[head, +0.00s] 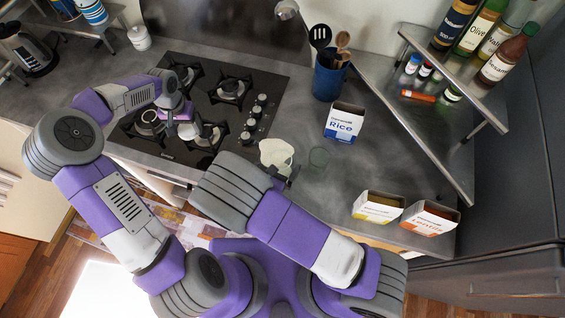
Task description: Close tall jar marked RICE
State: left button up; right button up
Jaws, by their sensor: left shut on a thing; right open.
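A white box marked Rice (344,122) stands on the counter right of the hob. No tall jar marked RICE can be made out for certain. My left gripper (184,117) is over the hob, shut on a small pale thing (188,131) that I cannot identify. My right gripper (290,172) is open beside a whitish jug-like vessel (276,153). My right forearm hides part of that vessel and most of the gripper.
A black gas hob (262,78) lies under my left arm. A blue utensil pot (328,78) stands behind the Rice box. A metal shelf (460,80) with bottles juts out at right. Two boxes (378,206) (430,217) stand near the front edge. Mid-right counter is clear.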

jog(key=shift+w+d+f, duration=0.15)
jog(key=shift+w, duration=0.3)
jog(key=shift+s, duration=0.4)
jog(key=shift+w, duration=0.15)
jog(key=c, duration=1.2)
jog(key=shift+r+p, duration=0.3)
jog(key=shift+r, duration=4.8)
